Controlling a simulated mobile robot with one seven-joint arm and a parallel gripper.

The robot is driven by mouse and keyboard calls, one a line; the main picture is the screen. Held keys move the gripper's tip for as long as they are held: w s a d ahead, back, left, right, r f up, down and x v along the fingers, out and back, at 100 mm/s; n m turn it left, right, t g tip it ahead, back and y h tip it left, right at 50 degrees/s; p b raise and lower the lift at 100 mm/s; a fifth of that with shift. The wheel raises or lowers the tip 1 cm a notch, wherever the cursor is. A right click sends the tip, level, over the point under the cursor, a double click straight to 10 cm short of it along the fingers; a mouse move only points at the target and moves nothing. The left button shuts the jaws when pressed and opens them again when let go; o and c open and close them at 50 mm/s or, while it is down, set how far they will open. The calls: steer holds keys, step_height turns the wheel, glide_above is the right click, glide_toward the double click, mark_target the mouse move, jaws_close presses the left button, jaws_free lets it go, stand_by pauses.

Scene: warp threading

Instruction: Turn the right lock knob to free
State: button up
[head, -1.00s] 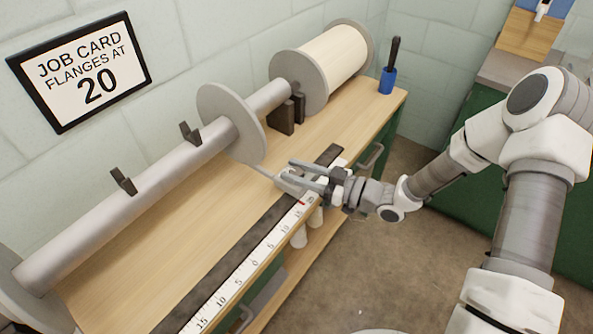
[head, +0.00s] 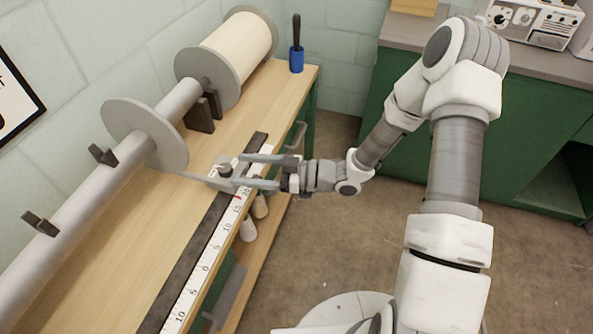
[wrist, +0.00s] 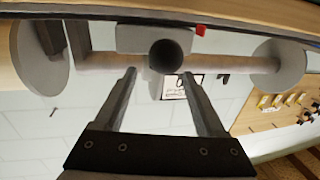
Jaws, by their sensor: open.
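A dark round knob (head: 225,170) stands on a grey sliding block (head: 214,184) on the dark rail along the bench's front edge. In the wrist view the knob (wrist: 166,56) shows as a dark circle on the grey block (wrist: 128,38). My gripper (head: 238,170) reaches in from the right, its two fingers apart with the knob between or just beyond their tips. In the wrist view the gripper (wrist: 159,73) is open and empty, with a finger on each side below the knob. Contact cannot be told. Only one such knob is clearly visible.
A grey flange disc (head: 146,134) on the long roller stands left of the block, with a thin arm between them. A white ruler (head: 206,254) lies along the front edge. A cream-wound spool (head: 238,48) and a blue holder (head: 296,60) are at the back. Open floor lies right.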

steer(key=s+d, duration=0.2)
steer(key=d, duration=1)
steer(key=shift+p, duration=0.35)
